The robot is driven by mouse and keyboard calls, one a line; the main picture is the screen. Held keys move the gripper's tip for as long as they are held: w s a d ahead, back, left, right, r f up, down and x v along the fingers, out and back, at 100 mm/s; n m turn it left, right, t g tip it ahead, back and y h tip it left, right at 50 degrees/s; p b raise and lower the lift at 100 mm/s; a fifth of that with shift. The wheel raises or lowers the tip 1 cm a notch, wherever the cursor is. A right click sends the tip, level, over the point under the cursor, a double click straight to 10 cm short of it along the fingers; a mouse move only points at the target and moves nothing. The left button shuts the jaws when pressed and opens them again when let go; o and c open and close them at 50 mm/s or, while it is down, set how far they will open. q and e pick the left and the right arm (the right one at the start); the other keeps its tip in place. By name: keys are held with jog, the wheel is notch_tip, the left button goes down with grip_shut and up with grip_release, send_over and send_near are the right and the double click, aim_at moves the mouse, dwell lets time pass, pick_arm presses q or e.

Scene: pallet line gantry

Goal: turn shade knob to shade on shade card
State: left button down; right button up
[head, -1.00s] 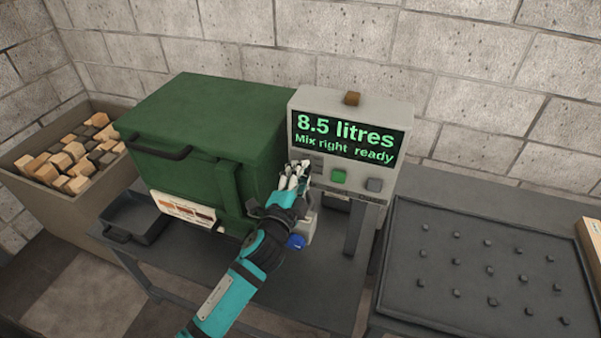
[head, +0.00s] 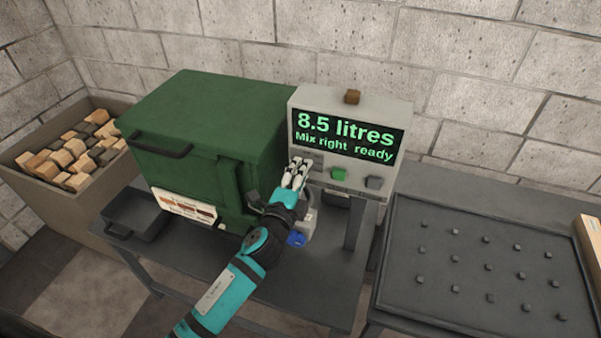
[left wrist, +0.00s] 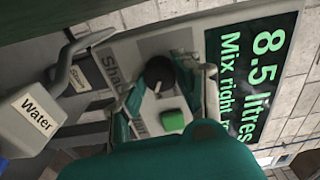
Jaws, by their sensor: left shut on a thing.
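The shade knob (left wrist: 160,72) is a dark round knob with a pale pointer mark, on the grey control panel in the left wrist view. My left gripper (head: 297,170) reaches the panel's left side below the screen and is shut on the knob, with its fingers on either side of it. In the head view the gripper hides the knob. The shade card (head: 186,206) is a white strip with brown swatches on the front of the green machine, left of my gripper. Its small print is unreadable. My right gripper is out of view.
The panel screen (head: 345,137) reads "8.5 litres" and "Mix right ready". A green button (head: 338,173) and a grey button (head: 373,183) sit right of my gripper. The green machine (head: 205,120) stands close on the left. A studded dark tray (head: 480,225) is at right.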

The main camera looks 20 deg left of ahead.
pick_arm(q)
jog(key=c, duration=0.9)
grip_release()
jog(key=shift+d, duration=0.1)
jog(key=shift+c, duration=0.2)
jog(key=s, duration=1.2)
jog(key=shift+a, duration=0.25)
